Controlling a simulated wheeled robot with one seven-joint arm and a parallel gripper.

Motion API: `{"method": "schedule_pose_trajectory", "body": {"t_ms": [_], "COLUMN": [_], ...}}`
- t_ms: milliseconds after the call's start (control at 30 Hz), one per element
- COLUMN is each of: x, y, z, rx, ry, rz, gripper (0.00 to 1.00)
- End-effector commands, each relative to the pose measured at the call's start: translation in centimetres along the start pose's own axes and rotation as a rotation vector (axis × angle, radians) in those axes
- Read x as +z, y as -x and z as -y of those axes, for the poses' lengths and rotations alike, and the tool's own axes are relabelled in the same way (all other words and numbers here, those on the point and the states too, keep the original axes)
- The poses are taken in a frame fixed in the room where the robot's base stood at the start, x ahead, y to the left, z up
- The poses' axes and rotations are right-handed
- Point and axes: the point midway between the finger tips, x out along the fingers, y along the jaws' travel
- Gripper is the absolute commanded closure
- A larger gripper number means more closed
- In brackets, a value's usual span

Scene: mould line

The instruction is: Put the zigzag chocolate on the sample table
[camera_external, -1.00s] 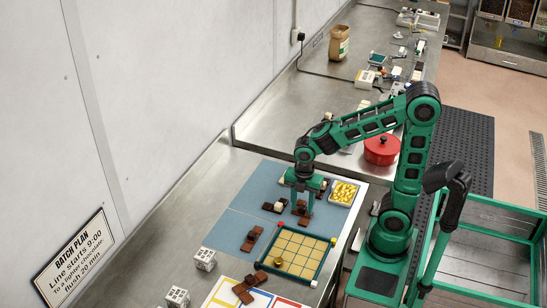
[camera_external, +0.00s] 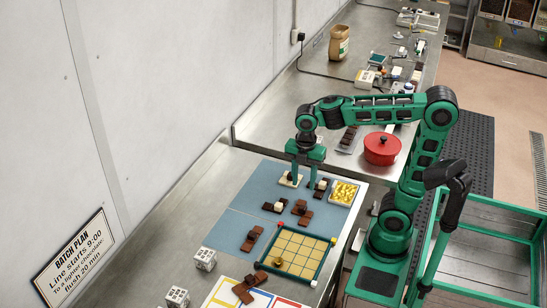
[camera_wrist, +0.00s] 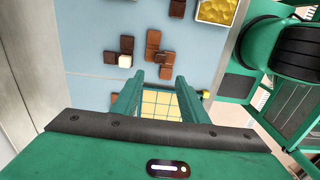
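A brown stepped chocolate (camera_external: 302,211), which matches a zigzag, lies on the blue mat (camera_external: 240,224); it also shows in the wrist view (camera_wrist: 160,56). My gripper (camera_external: 304,181) is raised above the mat. In the wrist view my gripper (camera_wrist: 158,80) has its two fingers wide apart with nothing held between them. The zigzag chocolate lies below and beyond the fingertips there. I cannot tell which surface is the sample table.
A dark chocolate with a white square (camera_external: 275,206) lies beside the zigzag. A yellow-filled tray (camera_external: 344,192), a gridded frame (camera_external: 298,253) and more chocolates are close by. A red pot (camera_external: 382,149) stands on the farther counter. White cubes (camera_external: 204,259) stand near the wall.

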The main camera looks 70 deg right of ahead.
Motion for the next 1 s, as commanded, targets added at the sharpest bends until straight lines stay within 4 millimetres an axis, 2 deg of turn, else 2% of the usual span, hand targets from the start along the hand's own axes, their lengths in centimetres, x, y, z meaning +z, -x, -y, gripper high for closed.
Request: {"method": "schedule_pose_trajectory", "body": {"t_ms": [167, 267, 367, 500, 600, 700, 800, 900, 1000], "x": [0.4, 2.3, 5.9, 11.7, 15.0, 17.3, 18.6, 19.3, 19.6], "y": [-0.1, -0.6, -1.7, -4.1, -5.9, -7.6, -8.9, -9.7, -10.1], "z": [0.1, 0.8, 2.4, 6.2, 9.5, 12.6, 14.9, 16.4, 17.1], "rx": [0.000, 0.003, 0.005, 0.008, 0.006, 0.000, -0.007, -0.011, -0.014], "ry": [-0.030, -0.172, -0.458, -0.986, -1.356, -1.671, -1.908, -2.054, -2.120], "rz": [0.000, 0.002, 0.005, 0.005, 0.003, 0.000, -0.002, -0.002, -0.003], "gripper": [0.60, 0.60, 0.60, 0.60, 0.60, 0.60, 0.60, 0.60, 0.60]}}
